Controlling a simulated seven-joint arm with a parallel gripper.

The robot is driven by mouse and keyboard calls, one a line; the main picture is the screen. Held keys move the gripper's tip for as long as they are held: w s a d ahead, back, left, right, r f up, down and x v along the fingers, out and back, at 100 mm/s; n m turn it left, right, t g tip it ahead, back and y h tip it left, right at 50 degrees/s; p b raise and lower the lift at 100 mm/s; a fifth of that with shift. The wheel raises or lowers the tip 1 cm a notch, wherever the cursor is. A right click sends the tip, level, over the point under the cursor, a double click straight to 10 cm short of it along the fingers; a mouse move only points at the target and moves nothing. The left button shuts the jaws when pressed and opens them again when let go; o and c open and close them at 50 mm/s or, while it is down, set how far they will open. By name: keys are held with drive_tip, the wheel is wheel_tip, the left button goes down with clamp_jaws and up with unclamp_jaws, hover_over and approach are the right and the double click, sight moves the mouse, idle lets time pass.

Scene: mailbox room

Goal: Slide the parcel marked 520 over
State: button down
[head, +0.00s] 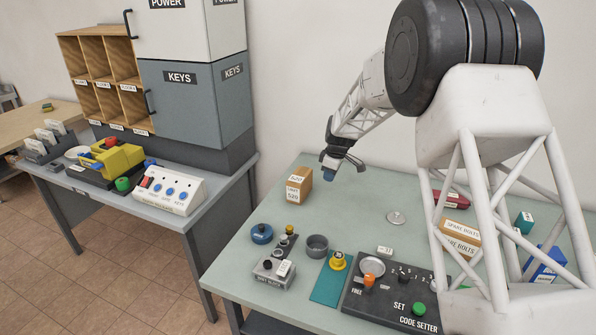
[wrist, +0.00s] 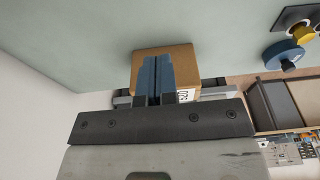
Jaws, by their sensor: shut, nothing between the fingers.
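The parcel (head: 299,186) is a small brown box with white labels at the back left of the green table; a label on it seems to read 520, though the print is small. My gripper (head: 329,171) is just right of the parcel, near its upper part. In the wrist view my blue fingers (wrist: 156,62) are shut together with nothing between them, in front of the parcel (wrist: 185,58). They hide part of it. I cannot tell whether they touch it.
A blue round piece (head: 261,233), a grey cup (head: 317,246) and a small grey block unit (head: 274,273) stand in front of the parcel. A control board (head: 388,312) is at the front right. A brown spare bolts box (head: 461,238) is farther right. The table's left edge is near.

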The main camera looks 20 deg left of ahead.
sight(299, 177)
idle(0.3)
drive_tip(key=a, duration=1.2)
drive_tip(key=shift+f, duration=0.95)
drive_tip(key=shift+s+d+f, duration=0.1)
drive_tip(key=shift+d+f, duration=0.15)
drive_tip(key=shift+d, duration=0.05)
drive_tip(key=d, duration=2)
drive_tip(key=shift+s+d+f, duration=0.15)
drive_tip(key=shift+d+f, duration=0.05)
drive_tip(key=shift+a+r, duration=0.15)
drive_tip(key=shift+r, duration=0.75)
